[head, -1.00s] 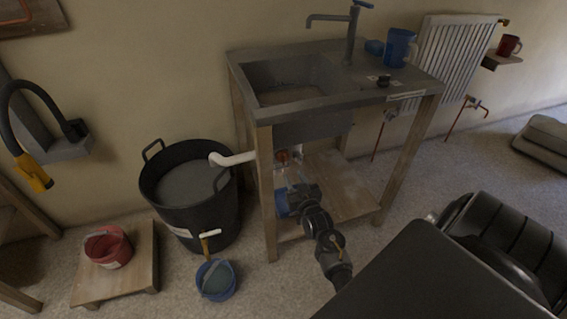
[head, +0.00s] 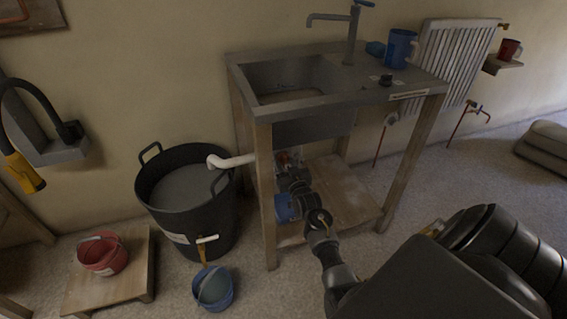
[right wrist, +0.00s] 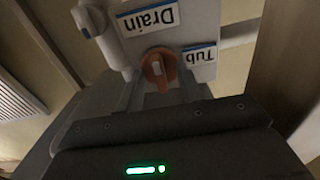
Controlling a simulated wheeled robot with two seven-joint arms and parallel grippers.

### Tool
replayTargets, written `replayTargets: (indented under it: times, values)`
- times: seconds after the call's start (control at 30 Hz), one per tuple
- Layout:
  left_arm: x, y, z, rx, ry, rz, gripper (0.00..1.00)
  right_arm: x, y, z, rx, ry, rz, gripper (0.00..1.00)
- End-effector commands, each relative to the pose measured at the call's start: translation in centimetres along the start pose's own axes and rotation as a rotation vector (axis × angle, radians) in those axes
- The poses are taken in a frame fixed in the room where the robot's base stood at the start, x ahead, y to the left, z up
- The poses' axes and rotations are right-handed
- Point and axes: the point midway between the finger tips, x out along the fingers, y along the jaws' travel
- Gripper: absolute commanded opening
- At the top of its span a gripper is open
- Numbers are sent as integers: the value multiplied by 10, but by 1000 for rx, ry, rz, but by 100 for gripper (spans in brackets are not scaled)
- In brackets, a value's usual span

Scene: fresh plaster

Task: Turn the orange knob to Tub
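The orange knob (right wrist: 158,68) sits on a pale box under the sink in the right wrist view. Its grip points down in the picture, towards my gripper. A "Drain" label (right wrist: 147,18) is above it and a "Tub" label (right wrist: 199,56) to its right, both upside down. My right gripper (right wrist: 161,88) is close in front of the knob, its dark fingers apart on either side of the grip; contact cannot be told. In the head view my right gripper (head: 286,170) is under the sink and mostly hides the knob. My left gripper is not in view.
The sink bench (head: 345,108) has wooden legs and a low shelf (head: 345,190) around my right arm. A white pipe (head: 232,161) leads to a black tub (head: 190,220) at left. A blue bucket (head: 213,289) stands on the floor. A blue-grey tap handle (right wrist: 88,20) is near the knob.

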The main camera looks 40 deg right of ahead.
Motion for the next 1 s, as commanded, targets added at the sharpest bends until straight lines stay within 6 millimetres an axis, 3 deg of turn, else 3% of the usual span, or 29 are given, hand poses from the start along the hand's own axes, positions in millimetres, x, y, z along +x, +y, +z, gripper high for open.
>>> replayTargets:
  times: [0.1, 0.37, 0.57, 0.8, 1.0]
  values:
    - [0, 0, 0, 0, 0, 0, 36, 0, 0, 0, 0, 0, 0, 34]
    - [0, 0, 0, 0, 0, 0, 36, 0, 0, 0, 0, 0, 0, 0]
    - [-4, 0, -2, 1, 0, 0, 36, 0, 0, -2, 65, 0, 0, 0]
    - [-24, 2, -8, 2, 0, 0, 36, 0, 0, -4, 503, -2, 2, 0]
    - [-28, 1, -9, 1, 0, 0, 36, 0, 0, -1, 695, -1, 0, 0]
